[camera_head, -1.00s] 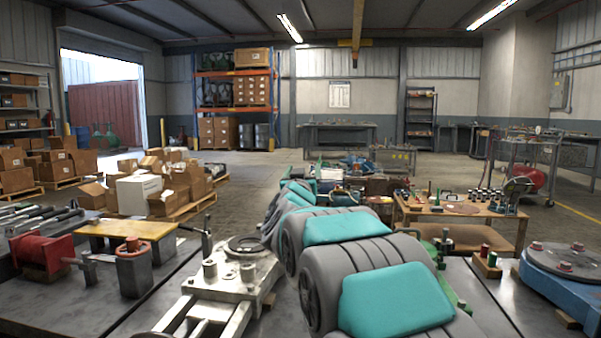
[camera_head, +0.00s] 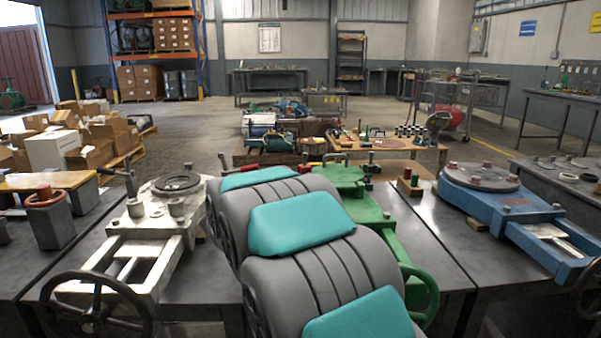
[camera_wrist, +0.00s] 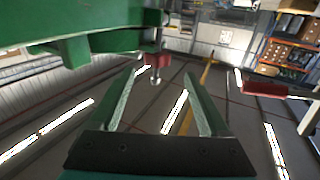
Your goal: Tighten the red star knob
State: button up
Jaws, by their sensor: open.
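A small red knob (camera_wrist: 157,60) with a metal stud shows in the wrist view, beside the edge of a large green part (camera_wrist: 85,35). I cannot tell whether it is star-shaped. My gripper (camera_wrist: 160,78) is open and empty, its two fingers apart. The knob appears between the fingertips in the picture, with no visible contact. In the head view, my grey and teal arm covers the middle and hides my gripper. A green machine fixture (camera_head: 350,183) with a green handwheel (camera_head: 424,292) is partly hidden behind the arm.
A pale metal fixture (camera_head: 155,215) with a dark handwheel (camera_head: 95,308) stands left of my arm. A blue fixture with a round plate (camera_head: 480,178) stands right. A red-topped grey block (camera_head: 48,215) is far left. Bare grey tabletop (camera_head: 440,235) shows right of the green fixture.

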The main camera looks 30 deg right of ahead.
aim_at(302, 171)
jog(key=shift+d+f, duration=0.25)
jog(key=shift+d, duration=0.15)
jog(key=x, duration=0.7)
jog(key=shift+r, duration=0.1)
grip_shut()
